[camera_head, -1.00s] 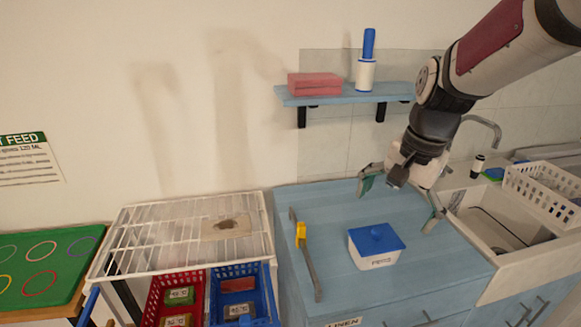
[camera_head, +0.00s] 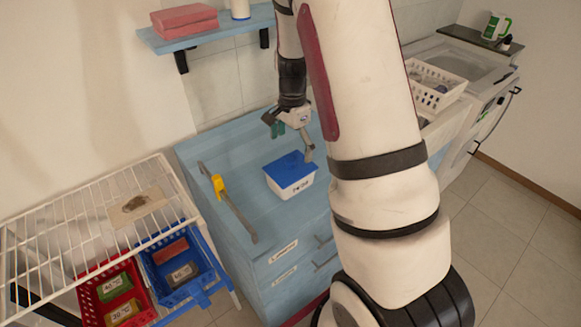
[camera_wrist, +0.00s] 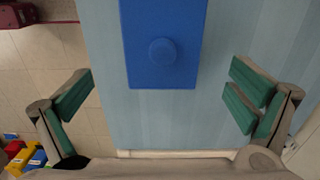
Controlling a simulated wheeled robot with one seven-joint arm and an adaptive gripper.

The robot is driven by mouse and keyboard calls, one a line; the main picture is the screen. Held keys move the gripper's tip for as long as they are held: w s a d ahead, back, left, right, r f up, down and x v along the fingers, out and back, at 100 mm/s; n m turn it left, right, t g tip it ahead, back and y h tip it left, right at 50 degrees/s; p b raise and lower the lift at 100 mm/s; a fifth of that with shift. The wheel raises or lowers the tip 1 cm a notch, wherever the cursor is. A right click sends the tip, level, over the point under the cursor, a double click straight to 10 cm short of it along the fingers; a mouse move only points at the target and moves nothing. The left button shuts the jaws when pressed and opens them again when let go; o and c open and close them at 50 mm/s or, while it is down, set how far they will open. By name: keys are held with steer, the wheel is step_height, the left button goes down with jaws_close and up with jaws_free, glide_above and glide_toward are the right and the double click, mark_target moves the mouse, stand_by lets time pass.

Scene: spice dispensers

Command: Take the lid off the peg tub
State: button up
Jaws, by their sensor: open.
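The peg tub (camera_head: 292,184) is a white box with a dark label on its front, standing on the blue counter. Its flat blue lid (camera_head: 290,168) is on it. In the wrist view the lid (camera_wrist: 162,65) lies at the top middle, with a round blue knob (camera_wrist: 162,51) at its centre. My gripper (camera_head: 290,142) is open and empty, above and just behind the tub in the head view. In the wrist view my gripper's green-padded fingers (camera_wrist: 160,100) are spread wide, one on each side of the lid and apart from it.
A grey bar with a yellow part (camera_head: 218,185) lies on the counter left of the tub. A white wire rack (camera_head: 85,220) stands further left, with red (camera_head: 142,287) and blue (camera_head: 205,268) baskets below it. A wall shelf (camera_head: 205,35) is behind. A white basket (camera_head: 440,82) is at right.

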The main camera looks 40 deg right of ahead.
mark_target(290, 160)
steer(key=shift+w+a+f+p, duration=0.1)
steer(key=shift+f+p, duration=0.3)
steer(key=shift+f, duration=1.3)
steer(key=shift+w+a+f+p, duration=0.1)
steer(key=shift+f+p, duration=0.3)
steer(key=shift+f, duration=1.3)
steer(key=shift+s, duration=0.15)
steer(key=c, duration=1.3)
steer(key=shift+o, duration=0.6)
steer(key=shift+a+f, duration=0.1)
steer(key=shift+f, duration=0.05)
